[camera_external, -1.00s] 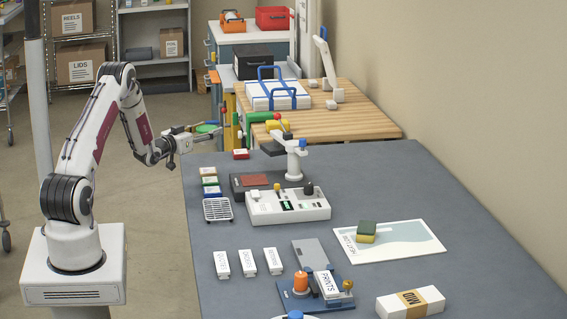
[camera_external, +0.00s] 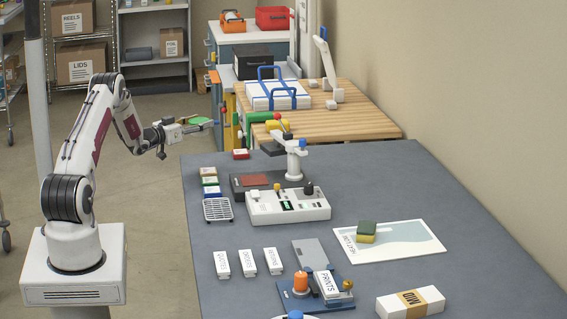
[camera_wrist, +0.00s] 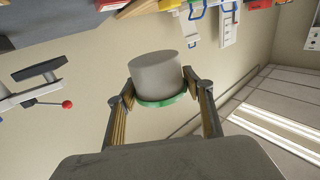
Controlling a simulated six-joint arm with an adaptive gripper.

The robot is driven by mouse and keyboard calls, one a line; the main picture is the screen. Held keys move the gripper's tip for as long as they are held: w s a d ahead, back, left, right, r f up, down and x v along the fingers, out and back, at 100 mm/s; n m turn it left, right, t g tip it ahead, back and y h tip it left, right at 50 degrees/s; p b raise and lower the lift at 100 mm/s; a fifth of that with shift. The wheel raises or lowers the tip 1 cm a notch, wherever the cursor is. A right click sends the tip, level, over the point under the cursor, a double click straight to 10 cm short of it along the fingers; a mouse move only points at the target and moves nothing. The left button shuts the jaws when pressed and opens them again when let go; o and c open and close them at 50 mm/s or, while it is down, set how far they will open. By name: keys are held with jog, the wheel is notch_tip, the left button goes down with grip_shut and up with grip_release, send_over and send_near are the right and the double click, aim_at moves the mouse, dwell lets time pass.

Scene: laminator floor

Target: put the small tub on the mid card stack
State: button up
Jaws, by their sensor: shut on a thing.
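My gripper (camera_external: 207,124) is raised in the air beyond the far left corner of the grey table. It is shut on the small tub, a grey cylinder with a green rim; the tub (camera_wrist: 155,73) sits between both fingers in the wrist view. In the external view only a bit of its green (camera_external: 198,120) shows, the rest hidden by the gripper. The mid card stack (camera_external: 392,305), a white block with a tan band reading MID, lies at the near right of the table, far from my gripper.
A white device (camera_external: 262,207) with a post and a red-padded base stand mid-table. A sponge (camera_external: 366,229) lies on a printed sheet (camera_external: 412,245). Three white packs (camera_external: 248,262) and a blue jig (camera_external: 300,301) are in front.

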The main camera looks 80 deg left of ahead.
jog(key=shift+f, duration=2.45)
jog(key=shift+f, duration=0.15)
jog(key=shift+f, duration=2.15)
jog(key=shift+f, duration=0.2)
jog(key=o, duration=1.2)
jog(key=shift+o, duration=0.2)
jog(key=shift+s, duration=0.15)
jog(key=shift+r+v, duration=0.1)
jog(key=shift+v, duration=1.8)
jog(key=shift+r+v, duration=0.15)
jog(key=shift+v, duration=1.7)
